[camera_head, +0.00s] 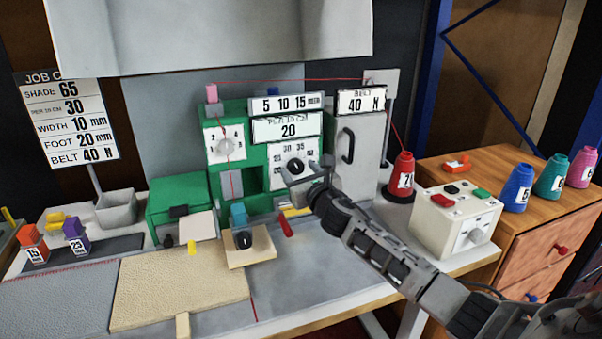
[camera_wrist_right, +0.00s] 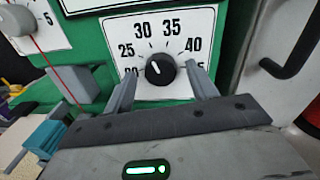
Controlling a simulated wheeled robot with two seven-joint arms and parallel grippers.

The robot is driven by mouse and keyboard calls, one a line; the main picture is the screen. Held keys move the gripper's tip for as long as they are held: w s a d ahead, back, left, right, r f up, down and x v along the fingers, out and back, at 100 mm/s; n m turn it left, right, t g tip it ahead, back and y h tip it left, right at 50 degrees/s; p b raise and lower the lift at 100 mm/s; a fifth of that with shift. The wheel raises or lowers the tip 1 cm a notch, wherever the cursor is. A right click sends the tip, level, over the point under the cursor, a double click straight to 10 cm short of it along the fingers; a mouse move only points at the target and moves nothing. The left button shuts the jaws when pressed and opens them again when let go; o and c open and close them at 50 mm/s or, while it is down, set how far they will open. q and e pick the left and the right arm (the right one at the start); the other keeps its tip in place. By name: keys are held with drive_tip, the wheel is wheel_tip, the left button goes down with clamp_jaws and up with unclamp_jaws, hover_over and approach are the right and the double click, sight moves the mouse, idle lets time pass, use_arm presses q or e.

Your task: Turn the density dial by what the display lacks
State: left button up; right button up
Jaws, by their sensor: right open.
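The density dial is a black knob (camera_head: 295,166) on a white scale plate on the green machine. In the right wrist view the knob (camera_wrist_right: 160,69) has the numbers 25, 30, 35 and 40 around it, and a small pale mark that seems to point up and slightly left. The display (camera_head: 288,129) above it reads PER 10 CM 20. The job card (camera_head: 68,118) reads PER 10 CM 30. My right gripper (camera_head: 305,174) is open in front of the dial; its fingers (camera_wrist_right: 161,80) stand either side of the knob, with contact unclear. My left gripper is out of view.
A grey panel with a dark handle (camera_head: 347,145) stands right of the dial. Another dial (camera_head: 226,146) is on the machine's left. A red spool (camera_head: 402,175) and a white control box (camera_head: 456,216) stand at right. A beige rug piece (camera_head: 180,288) lies in front.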

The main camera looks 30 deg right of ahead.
drive_tip(key=c, duration=1)
drive_tip(key=shift+m, duration=0.3)
drive_tip(key=m, duration=0.3)
drive_tip(key=shift+f+m, duration=0.1)
drive_tip(key=shift+m, duration=0.2)
drive_tip(key=m+b, duration=0.1)
drive_tip(key=m, duration=0.2)
drive_tip(key=shift+m, duration=0.4)
drive_tip(key=m, duration=0.4)
drive_tip(key=shift+m, duration=0.3)
drive_tip(key=shift+m+t+h, duration=0.3)
drive_tip(key=shift+m+h, duration=0.1)
drive_tip(key=shift+m, duration=1.4)
drive_tip(key=shift+f, duration=0.1)
